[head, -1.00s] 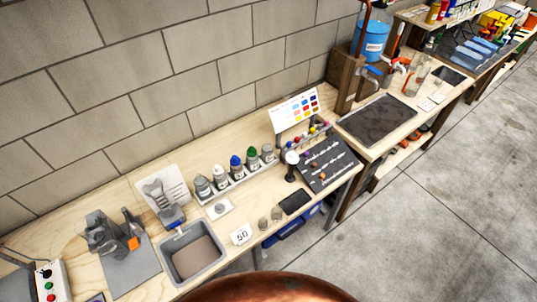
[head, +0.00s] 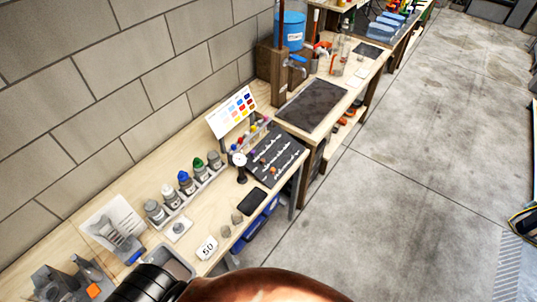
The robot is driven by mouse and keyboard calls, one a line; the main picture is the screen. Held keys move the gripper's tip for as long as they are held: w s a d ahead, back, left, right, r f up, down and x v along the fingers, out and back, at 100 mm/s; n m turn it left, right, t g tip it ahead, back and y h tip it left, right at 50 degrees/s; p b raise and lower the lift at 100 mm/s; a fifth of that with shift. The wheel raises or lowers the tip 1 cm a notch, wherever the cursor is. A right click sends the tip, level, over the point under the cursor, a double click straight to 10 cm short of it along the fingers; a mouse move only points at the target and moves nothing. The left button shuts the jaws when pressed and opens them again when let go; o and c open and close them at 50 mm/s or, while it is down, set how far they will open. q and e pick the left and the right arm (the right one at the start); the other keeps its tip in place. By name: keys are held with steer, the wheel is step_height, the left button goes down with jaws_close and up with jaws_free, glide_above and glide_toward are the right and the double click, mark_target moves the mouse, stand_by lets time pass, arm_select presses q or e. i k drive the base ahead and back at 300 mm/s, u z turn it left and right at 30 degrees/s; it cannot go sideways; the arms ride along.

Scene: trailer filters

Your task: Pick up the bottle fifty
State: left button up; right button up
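Several small bottles stand in a row in a pale rack (head: 197,190) on the wooden bench, in the head view's lower left. They include a grey bottle (head: 154,211), a white-bodied one (head: 171,196), a blue-capped one (head: 187,183), a green-capped one (head: 200,171) and another grey one (head: 215,160). I cannot read their labels, so I cannot tell which is fifty. A white card marked 50 (head: 207,248) lies on the bench in front of them. Neither gripper shows; a black ribbed part, likely mine, covers some of the grey tray (head: 181,262) at the bottom.
A colour chart (head: 232,111), a black panel with small parts (head: 276,156), a round dial on a stand (head: 239,160) and a dark flat device (head: 252,201) are right of the rack. A block wall (head: 120,100) runs behind. The concrete floor (head: 400,190) at right is clear.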

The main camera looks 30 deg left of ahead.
mark_target(213, 158)
steer(key=z, duration=0.45)
steer(key=i, duration=2.4)
steer(key=u, duration=3.3)
